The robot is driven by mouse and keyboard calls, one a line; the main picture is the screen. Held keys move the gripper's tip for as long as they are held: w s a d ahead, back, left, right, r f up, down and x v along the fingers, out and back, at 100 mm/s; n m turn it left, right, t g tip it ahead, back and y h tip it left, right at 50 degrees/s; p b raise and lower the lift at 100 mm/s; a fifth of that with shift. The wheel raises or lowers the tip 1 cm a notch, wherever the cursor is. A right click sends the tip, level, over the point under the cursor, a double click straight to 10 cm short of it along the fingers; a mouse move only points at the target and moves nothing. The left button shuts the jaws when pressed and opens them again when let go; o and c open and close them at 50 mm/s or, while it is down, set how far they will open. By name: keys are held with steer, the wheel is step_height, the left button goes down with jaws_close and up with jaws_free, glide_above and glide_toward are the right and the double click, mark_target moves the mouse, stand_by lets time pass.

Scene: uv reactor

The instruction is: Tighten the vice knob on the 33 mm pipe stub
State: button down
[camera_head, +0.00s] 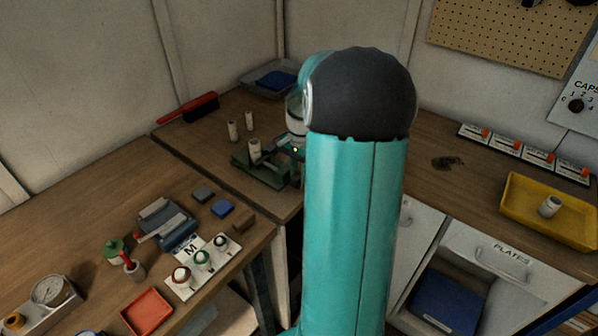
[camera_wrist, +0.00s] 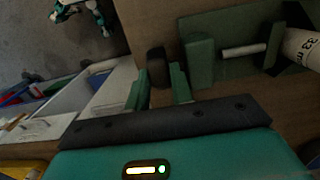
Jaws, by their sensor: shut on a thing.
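The green vice (camera_head: 252,163) stands on the back bench in the head view, with a white pipe stub (camera_head: 254,147) upright in it. In the wrist view the pipe stub (camera_wrist: 304,47) is marked 33 and sits beside the vice's dark green jaw plate (camera_wrist: 274,45). I cannot tell how firmly they touch. A pale screw rod (camera_wrist: 243,51) runs from the jaw through the green end block (camera_wrist: 201,62). The black vice knob (camera_wrist: 157,66) is between the green fingers of my gripper (camera_wrist: 158,88), which is shut on it. My arm hides most of the gripper in the head view.
Two other pale stubs (camera_head: 241,126) stand behind the vice. A red-handled brush (camera_head: 188,108) and a grey tray (camera_head: 262,84) lie farther back. A yellow tray (camera_head: 524,205) with a stub is at right. The left bench holds a red tray (camera_head: 147,311) and small items.

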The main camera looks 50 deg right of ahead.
steer(key=y, duration=0.2)
steer(key=d+y, duration=0.1)
steer(key=y, duration=0.1)
steer(key=shift+w+d+f+y, duration=0.1)
steer(key=shift+d+f+y, duration=0.1)
steer(key=shift+y, duration=0.1)
steer(key=shift+d+f+g+y, duration=0.15)
steer(key=shift+d+g+y, duration=0.05)
steer(key=shift+y, duration=0.85)
steer(key=shift+d+f+g+y, duration=0.1)
steer(key=shift+d+g+y, duration=0.1)
steer(key=shift+y, duration=0.85)
steer(key=c, duration=1.5)
jaws_free()
